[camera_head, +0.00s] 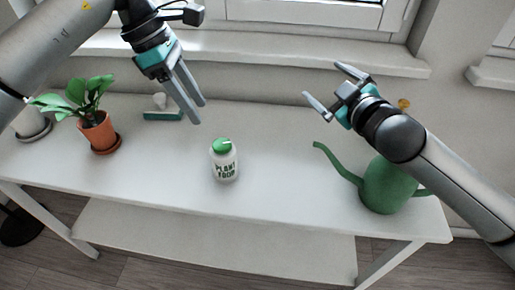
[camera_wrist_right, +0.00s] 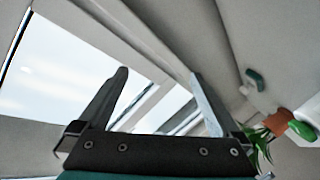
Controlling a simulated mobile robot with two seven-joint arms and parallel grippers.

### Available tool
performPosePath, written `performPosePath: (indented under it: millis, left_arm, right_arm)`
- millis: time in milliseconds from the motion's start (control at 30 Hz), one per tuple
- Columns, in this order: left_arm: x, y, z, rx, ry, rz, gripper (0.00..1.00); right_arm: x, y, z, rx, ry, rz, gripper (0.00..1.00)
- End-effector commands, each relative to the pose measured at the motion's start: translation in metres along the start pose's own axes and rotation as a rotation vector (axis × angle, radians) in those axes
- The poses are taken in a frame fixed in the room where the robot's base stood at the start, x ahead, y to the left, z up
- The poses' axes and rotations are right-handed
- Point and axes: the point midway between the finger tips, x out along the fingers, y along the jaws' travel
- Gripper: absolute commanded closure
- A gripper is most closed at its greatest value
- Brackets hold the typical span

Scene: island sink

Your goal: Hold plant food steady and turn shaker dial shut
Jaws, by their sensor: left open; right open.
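The plant food (camera_head: 224,168) is a white bottle with dark lettering and a green shaker dial (camera_head: 222,146) on top. It stands upright near the middle of the white table in the head view. My left gripper (camera_head: 196,112) is open and empty, pointing down above and behind the bottle, a little to its left. My right gripper (camera_head: 322,92) is open and empty, raised to the right of the bottle near the window sill. In the right wrist view its two fingers (camera_wrist_right: 158,92) are spread with nothing between them, and the green dial (camera_wrist_right: 302,130) shows at the right edge.
A potted plant (camera_head: 97,132) stands on the table's left. A green-based brush (camera_head: 162,115) lies behind it to the right. A green watering can (camera_head: 384,186) stands at the right, partly behind my right arm. The table (camera_head: 275,170) is clear between bottle and can.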

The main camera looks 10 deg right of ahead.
Motion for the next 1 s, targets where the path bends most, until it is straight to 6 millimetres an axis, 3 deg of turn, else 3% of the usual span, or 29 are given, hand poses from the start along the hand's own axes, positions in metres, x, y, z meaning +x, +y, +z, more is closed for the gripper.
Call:
performPosePath:
  millis: [33, 200, 300, 400, 500, 667, 1000]
  left_arm:
    - [0.000, 0.000, 0.000, 0.000, 0.000, 0.000, 0.50]
    - [0.000, 0.000, 0.000, 0.000, 0.000, 0.000, 0.50]
    - [0.000, 0.000, 0.000, 0.000, 0.000, 0.000, 0.50]
    - [0.000, 0.000, 0.000, 0.000, 0.000, 0.000, 0.50]
    - [0.000, 0.000, 0.000, 0.000, 0.000, 0.000, 0.50]
    - [0.000, 0.000, 0.000, 0.000, 0.000, 0.000, 0.50]
    - [0.000, 0.000, 0.000, 0.000, 0.000, 0.000, 0.50]
  right_arm:
    - [-0.006, -0.029, -0.015, 0.101, 0.039, -0.059, 0.00]
    - [-0.037, -0.106, -0.066, 0.437, 0.144, -0.248, 0.00]
    - [-0.055, -0.153, -0.044, 0.463, 0.049, -0.332, 0.00]
    - [-0.074, -0.186, -0.034, 0.500, -0.009, -0.395, 0.00]
    - [-0.088, -0.207, -0.029, 0.527, -0.048, -0.437, 0.00]
    - [-0.096, -0.222, -0.025, 0.544, -0.077, -0.465, 0.00]
    - [-0.059, -0.241, -0.028, 0.546, -0.077, -0.465, 0.00]
